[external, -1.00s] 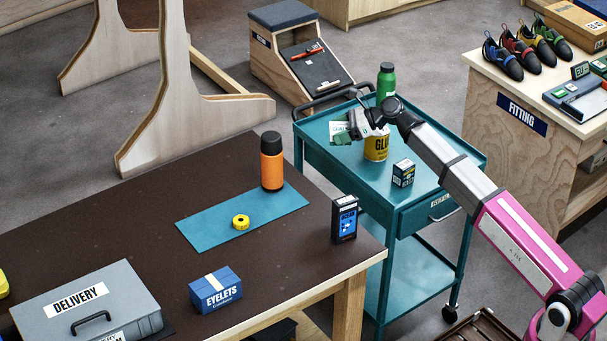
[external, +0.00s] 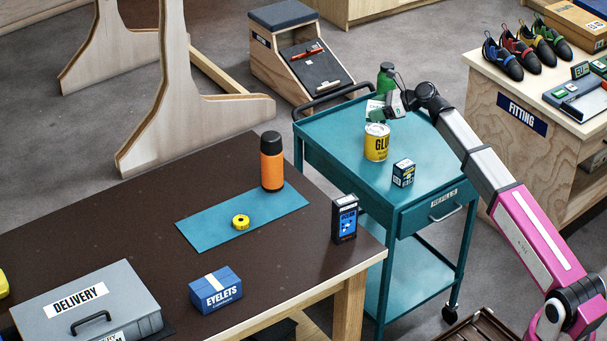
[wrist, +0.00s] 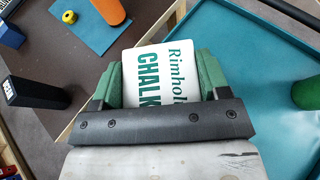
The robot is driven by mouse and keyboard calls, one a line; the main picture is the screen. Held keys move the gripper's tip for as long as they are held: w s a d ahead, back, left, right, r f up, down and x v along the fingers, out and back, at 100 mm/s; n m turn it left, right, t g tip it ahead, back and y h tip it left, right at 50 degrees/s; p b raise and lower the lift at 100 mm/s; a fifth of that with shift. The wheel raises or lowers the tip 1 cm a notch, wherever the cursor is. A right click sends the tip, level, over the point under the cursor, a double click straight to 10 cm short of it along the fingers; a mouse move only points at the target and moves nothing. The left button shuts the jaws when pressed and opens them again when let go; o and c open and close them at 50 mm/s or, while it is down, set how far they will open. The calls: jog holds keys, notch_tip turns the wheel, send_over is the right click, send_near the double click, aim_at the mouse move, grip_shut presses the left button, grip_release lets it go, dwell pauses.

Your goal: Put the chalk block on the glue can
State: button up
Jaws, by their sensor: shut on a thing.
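The white chalk block (wrist: 160,75) with green lettering sits between the two green fingers of my gripper (wrist: 158,82) in the wrist view. My gripper (external: 386,110) is shut on it. In the external view the chalk block (external: 373,106) shows partly behind a finger, just above the glue can in the picture. The yellow glue can (external: 376,146) with a pale top stands upright on the teal cart, its top uncovered. The can is not seen in the wrist view. The exact gap between block and can is unclear.
A green bottle (external: 386,76) stands close behind my gripper. The cart's left part is clear. The brown table (external: 110,240) at left holds several items, including an orange bottle (external: 271,165).

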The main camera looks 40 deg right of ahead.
aim_at(377, 129)
jog(key=shift+w+d+f, duration=0.4)
jog(key=shift+d+f, duration=0.1)
jog(key=shift+d, duration=0.2)
jog(key=shift+f, duration=2)
jog(key=shift+f, duration=0.1)
jog(key=o, duration=0.9)
jog(key=v, duration=1.2)
